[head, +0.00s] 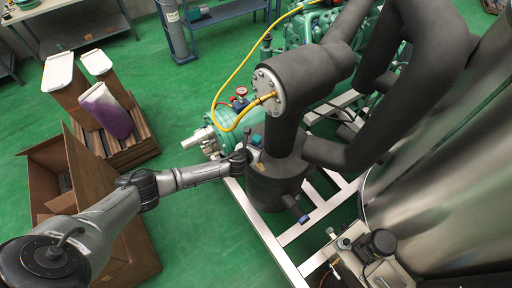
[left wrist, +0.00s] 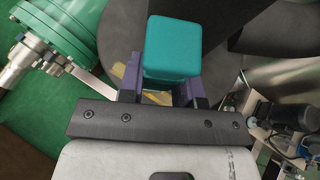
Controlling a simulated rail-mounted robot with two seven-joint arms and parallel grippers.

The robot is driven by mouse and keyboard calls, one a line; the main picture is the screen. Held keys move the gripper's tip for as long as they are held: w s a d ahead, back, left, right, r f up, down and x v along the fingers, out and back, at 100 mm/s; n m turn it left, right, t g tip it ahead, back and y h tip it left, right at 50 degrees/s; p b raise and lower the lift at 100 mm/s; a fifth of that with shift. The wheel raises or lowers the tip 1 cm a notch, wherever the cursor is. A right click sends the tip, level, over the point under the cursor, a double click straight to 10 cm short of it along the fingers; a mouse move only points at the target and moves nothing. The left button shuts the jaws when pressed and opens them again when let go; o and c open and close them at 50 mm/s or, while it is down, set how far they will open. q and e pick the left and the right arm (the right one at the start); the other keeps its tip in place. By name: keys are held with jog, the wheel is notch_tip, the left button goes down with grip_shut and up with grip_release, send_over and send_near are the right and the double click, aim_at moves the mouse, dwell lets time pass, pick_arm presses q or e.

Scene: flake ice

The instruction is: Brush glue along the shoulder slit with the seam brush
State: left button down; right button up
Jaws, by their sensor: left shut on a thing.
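My left gripper (head: 247,156) reaches in from the left against the black insulated vessel (head: 277,188), near its shoulder. In the left wrist view its purple fingers (left wrist: 160,92) are shut on a teal block-shaped piece (left wrist: 173,44), which I take to be the handle of the seam brush. The brush's bristles are hidden. A small yellowish patch (head: 260,168) shows on the vessel shoulder beside the gripper; tan bits also show around the fingers in the left wrist view. I cannot make out the slit itself, nor whether the brush touches the insulation. My right gripper is not in view.
A thick insulated pipe (head: 302,78) with a yellow hose (head: 235,83) rises above the vessel. Green machinery (head: 190,114) stands behind. A large steel drum (head: 440,160) is at right. An open cardboard box (head: 85,190) and a loaded pallet (head: 128,150) are at left.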

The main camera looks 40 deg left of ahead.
pick_arm(q)
jog(key=shift+w+a, duration=0.2)
jog(key=shift+a, duration=0.4)
jog(key=shift+w+a, duration=0.2)
jog(key=shift+a, duration=0.4)
jog(key=shift+a, duration=0.1)
